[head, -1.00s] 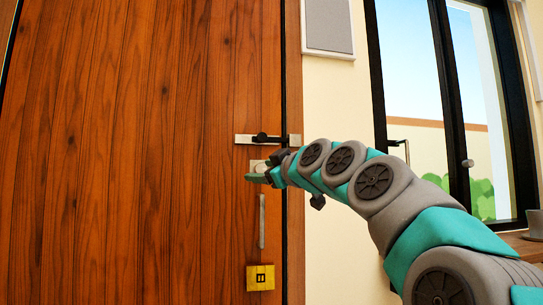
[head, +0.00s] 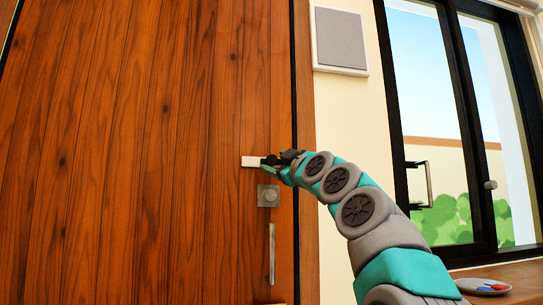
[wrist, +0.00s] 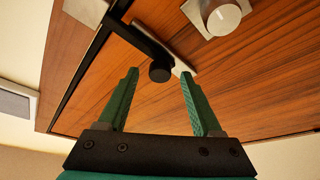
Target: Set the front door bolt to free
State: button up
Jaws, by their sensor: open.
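The front door (head: 130,150) is brown wood and closed. Its bolt has a pale plate (head: 252,161) near the door's right edge; my gripper (head: 270,160) covers the rest of it in the head view. In the wrist view the dark bolt bar (wrist: 135,38) runs along the pale plate (wrist: 178,58) and ends in a round black knob (wrist: 160,73). My gripper (wrist: 160,85) is open, with one green finger on each side of the knob. Gaps show between the knob and both fingers, and I cannot tell whether the tips reach past it.
A square lock plate with a round knob (head: 268,196) sits just below the bolt, close to my gripper. A vertical door handle (head: 271,255) is lower. A grey wall panel (head: 341,41) and a black-framed window (head: 450,130) are to the right. A plate (head: 483,286) rests on a wooden surface.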

aim_at(273, 159)
jog(key=shift+p+x, duration=0.85)
jog(key=shift+x, duration=0.8)
jog(key=shift+c, duration=0.2)
grip_shut()
jog(key=shift+d+r, duration=0.1)
